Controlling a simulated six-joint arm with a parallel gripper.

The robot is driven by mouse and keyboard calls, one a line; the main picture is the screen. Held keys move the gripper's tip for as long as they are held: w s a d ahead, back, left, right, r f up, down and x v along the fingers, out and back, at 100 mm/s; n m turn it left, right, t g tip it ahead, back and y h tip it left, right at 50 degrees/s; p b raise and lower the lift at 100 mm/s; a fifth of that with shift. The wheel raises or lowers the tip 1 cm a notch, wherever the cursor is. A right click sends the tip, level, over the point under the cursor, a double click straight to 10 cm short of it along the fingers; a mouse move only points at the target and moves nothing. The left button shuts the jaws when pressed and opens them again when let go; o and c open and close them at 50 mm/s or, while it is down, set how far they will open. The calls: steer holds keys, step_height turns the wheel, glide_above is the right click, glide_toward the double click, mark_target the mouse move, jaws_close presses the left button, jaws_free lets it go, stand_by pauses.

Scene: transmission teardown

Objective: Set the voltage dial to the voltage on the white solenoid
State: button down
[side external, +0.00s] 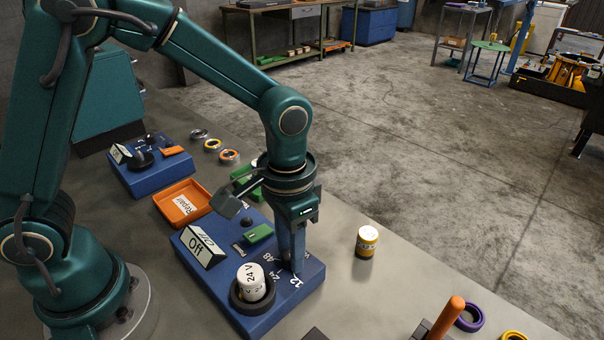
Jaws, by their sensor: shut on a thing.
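The white solenoid (250,283), marked "24 V", stands upright in a black ring socket (240,303) on the blue test box (215,282). The labels 12, 24 and 48 (277,273) are printed on the right part of the box top. My gripper (291,264) points straight down beside these labels, its fingers shut on the voltage dial. The fingers hide nearly all of the dial, so I cannot tell which label it points to. A tilted display (202,247) on the box reads "Off".
A green switch (258,233) is on the box behind my fingers. A yellow-and-white solenoid (366,242) stands on the table to the right. An orange Repair tray (183,203) and a second blue box (150,175) lie behind. Several coloured rings are about; the right table edge drops to the floor.

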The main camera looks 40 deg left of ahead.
steer(key=shift+m, duration=0.3)
steer(key=m, duration=1.1)
steer(key=shift+r, duration=0.1)
stand_by(0.3)
steer(key=c, duration=0.6)
jaws_free()
